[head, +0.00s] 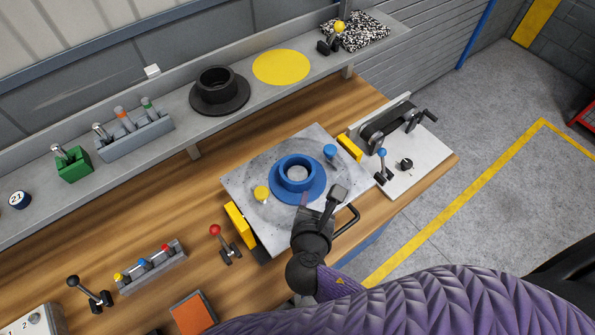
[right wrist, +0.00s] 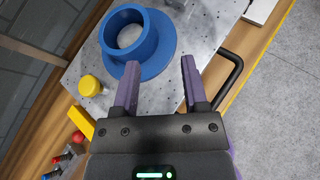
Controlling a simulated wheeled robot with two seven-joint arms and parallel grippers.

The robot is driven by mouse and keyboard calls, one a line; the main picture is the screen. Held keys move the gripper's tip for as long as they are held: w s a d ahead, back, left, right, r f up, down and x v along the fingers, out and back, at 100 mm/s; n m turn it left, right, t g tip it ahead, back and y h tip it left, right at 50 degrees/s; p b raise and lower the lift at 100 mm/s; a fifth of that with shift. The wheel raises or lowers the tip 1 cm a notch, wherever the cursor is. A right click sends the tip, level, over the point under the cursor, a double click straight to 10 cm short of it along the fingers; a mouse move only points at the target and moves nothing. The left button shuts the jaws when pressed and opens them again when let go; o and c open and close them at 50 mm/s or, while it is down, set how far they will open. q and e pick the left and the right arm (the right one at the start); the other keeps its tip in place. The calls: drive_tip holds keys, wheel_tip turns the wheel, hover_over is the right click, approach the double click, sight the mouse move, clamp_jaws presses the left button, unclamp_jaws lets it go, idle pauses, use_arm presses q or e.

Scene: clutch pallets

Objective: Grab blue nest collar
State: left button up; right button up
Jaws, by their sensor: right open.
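The blue nest collar (head: 297,179) is a flanged ring on the grey metal plate (head: 243,183), its open centre facing up. It also shows in the right wrist view (right wrist: 150,51), just beyond the fingers and to the left. My right gripper (right wrist: 158,85) is open and empty, with its two purple fingers apart, pointing toward the collar's near right side. In the head view it hangs over the plate's near edge beside the collar's flange. Whether a finger touches the flange cannot be told. My left gripper is not in view.
A yellow knob (head: 262,193) and a blue knob (head: 330,152) stand on the plate beside the collar. A black handle (head: 347,219) is at the plate's near right. A red-knobbed lever (head: 216,231) stands left. The shelf behind holds a black flanged collar (head: 219,92) and a yellow disc (head: 281,67).

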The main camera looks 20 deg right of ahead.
sight(313, 176)
drive_tip(key=w+n, duration=0.1)
drive_tip(key=w+n+t, duration=0.1)
drive_tip(key=n, duration=0.1)
drive_tip(key=shift+w+a+f, duration=0.2)
drive_tip(key=shift+f, duration=0.2)
drive_tip(key=b+x, duration=0.2)
drive_tip(key=x, duration=0.6)
drive_tip(key=shift+f, duration=0.1)
clamp_jaws()
drive_tip(key=shift+s+f, duration=0.15)
drive_tip(key=shift+s, duration=0.05)
idle(0.3)
